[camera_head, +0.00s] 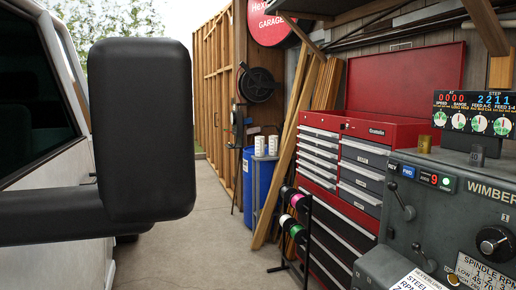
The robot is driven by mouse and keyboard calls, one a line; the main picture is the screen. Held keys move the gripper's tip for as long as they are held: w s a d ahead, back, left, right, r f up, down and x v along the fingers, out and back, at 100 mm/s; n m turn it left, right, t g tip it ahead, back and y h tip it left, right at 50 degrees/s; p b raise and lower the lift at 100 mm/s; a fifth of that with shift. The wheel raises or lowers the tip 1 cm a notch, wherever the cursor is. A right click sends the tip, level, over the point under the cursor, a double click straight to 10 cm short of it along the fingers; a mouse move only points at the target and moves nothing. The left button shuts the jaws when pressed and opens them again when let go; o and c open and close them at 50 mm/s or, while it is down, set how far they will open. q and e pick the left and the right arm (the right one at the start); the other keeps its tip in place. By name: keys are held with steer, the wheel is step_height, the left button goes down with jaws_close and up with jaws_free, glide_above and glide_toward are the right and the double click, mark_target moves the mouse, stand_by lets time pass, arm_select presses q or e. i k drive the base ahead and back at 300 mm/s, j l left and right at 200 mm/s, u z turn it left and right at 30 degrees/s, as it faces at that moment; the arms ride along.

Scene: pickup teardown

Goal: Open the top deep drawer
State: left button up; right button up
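A red tool chest (388,131) stands against the right wall, partly behind a grey machine. Its upper part has a column of shallow drawers (318,150) on the left and a column of taller dark-fronted drawers (362,175) on the right, with pale handle strips. All drawer fronts that show look closed. Which one is the top deep drawer is not marked. The lower right of the chest is hidden by the machine. Neither gripper is in view.
A grey machine (450,215) with knobs fills the right foreground. A pickup's black mirror (142,130) blocks the left. A rack of coloured spools (298,215) stands before the chest. Leaning planks (278,180) and a blue barrel (265,180) are behind. Concrete floor (200,245) is clear between.

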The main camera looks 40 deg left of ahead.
mark_target(372, 154)
steer(key=u, duration=0.7)
steer(key=i+j+u, duration=0.25)
steer(key=i, duration=0.35)
steer(key=i+j+u, duration=0.2)
steer(key=i, duration=0.4)
steer(key=i+j+u, duration=0.1)
steer(key=i+u, duration=0.15)
steer(key=i, duration=0.35)
steer(key=i+j+z, duration=0.1)
steer(key=i+z, duration=0.35)
steer(key=i+j+z, duration=0.25)
steer(key=i+z, duration=0.2)
steer(key=i+j+z, duration=0.65)
steer(key=j+z, duration=0.3)
steer(key=l, duration=0.1)
